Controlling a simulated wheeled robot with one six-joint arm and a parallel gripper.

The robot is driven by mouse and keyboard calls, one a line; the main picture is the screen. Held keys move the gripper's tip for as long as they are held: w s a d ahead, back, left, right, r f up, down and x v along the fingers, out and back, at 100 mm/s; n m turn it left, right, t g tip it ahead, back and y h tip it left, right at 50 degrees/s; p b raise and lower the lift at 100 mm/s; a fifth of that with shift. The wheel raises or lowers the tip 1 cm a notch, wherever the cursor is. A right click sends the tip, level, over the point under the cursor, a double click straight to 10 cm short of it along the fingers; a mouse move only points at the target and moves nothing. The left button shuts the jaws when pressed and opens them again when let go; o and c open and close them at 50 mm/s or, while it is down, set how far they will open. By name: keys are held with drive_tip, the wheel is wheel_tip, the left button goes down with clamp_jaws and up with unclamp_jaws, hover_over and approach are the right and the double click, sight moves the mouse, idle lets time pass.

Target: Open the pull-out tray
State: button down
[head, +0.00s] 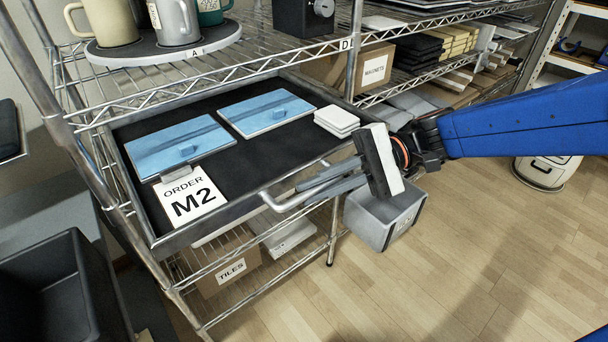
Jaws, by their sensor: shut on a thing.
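The pull-out tray (245,164) is a dark-lined metal tray in a wire rack, and it sticks out in front of the rack. It holds two blue panels and a card reading ORDER M2. A bar handle (277,205) runs along its front edge. My gripper (312,184) comes in from the right on a blue arm. Its fingers are shut on the handle near the handle's right part. The fingers hide part of the handle.
Mugs stand on a round board (155,48) above the tray. A grey bin (384,215) shows just below and behind my gripper. A black bin (70,290) stands at lower left. The wooden floor (430,280) at lower right is clear.

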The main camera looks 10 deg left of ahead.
drive_tip(key=s+d, duration=0.6)
drive_tip(key=d, duration=0.1)
drive_tip(key=shift+s+d, duration=0.25)
drive_tip(key=shift+d, duration=0.05)
drive_tip(key=c, duration=2.1)
unclamp_jaws()
drive_tip(key=shift+w+d, duration=0.1)
drive_tip(key=shift+v, duration=5.9)
